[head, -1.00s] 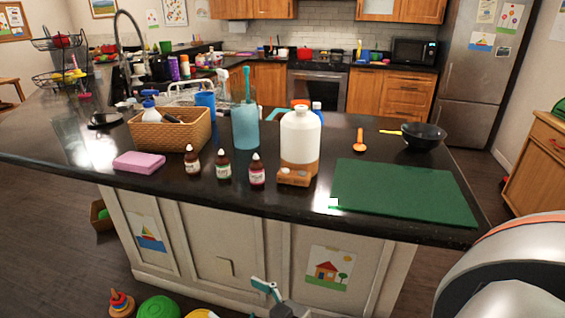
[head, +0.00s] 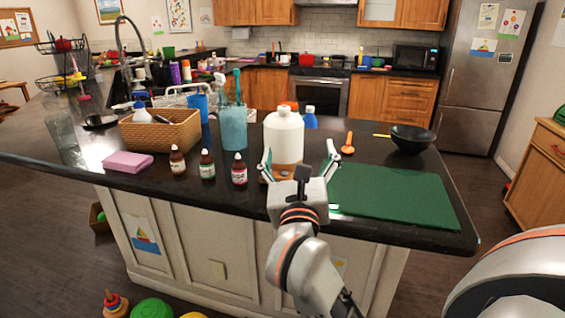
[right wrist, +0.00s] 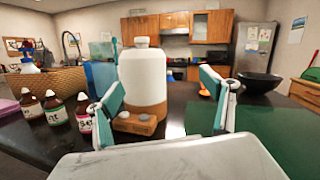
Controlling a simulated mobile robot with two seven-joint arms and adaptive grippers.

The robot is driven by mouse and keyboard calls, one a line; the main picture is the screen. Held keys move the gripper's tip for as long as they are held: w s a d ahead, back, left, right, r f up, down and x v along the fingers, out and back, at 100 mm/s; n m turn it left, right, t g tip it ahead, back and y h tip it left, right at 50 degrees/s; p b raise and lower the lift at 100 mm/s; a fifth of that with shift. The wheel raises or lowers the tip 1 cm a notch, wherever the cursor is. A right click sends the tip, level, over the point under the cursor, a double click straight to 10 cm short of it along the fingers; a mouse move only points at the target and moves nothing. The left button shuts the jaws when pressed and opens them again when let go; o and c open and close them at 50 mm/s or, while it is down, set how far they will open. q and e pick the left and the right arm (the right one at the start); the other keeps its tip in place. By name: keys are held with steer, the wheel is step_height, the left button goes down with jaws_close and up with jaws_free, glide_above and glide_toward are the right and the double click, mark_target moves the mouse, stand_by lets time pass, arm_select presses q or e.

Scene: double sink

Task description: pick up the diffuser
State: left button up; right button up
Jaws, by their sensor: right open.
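The diffuser (head: 283,137) is a white bottle-shaped body on a brown wooden base, standing upright on the dark counter. It also shows in the right wrist view (right wrist: 142,77), where the wooden base (right wrist: 138,122) carries small round knobs on its front. My right gripper (head: 298,165) is open in front of the diffuser, near its base height. In the right wrist view its two teal-padded fingers (right wrist: 166,100) are spread, with the diffuser beyond and between them, nearer the left finger. I see no contact. In the head view the gripper hides part of the base. My left gripper is not in view.
Three small dropper bottles (head: 207,165) stand left of the diffuser. A blue cup with a toothbrush (head: 232,128) and a wicker basket (head: 160,132) are behind them. A pink sponge (head: 127,162) lies far left. A green mat (head: 395,195) lies right, with a dark bowl (head: 412,139) behind.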

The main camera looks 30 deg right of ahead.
mark_target(285, 149)
steer(key=f+y, duration=0.1)
steer(key=w+a+f+y, duration=0.1)
steer(key=w+a+f+m+g+y, duration=0.1)
steer(key=shift+f, duration=0.15)
steer(key=shift+w+d+f, duration=0.1)
steer(key=shift+w, duration=0.2)
steer(key=x, duration=0.7)
steer(key=shift+d, duration=0.2)
steer(key=shift+s+r, duration=0.1)
steer(key=shift+r, duration=0.15)
steer(key=c, duration=1.6)
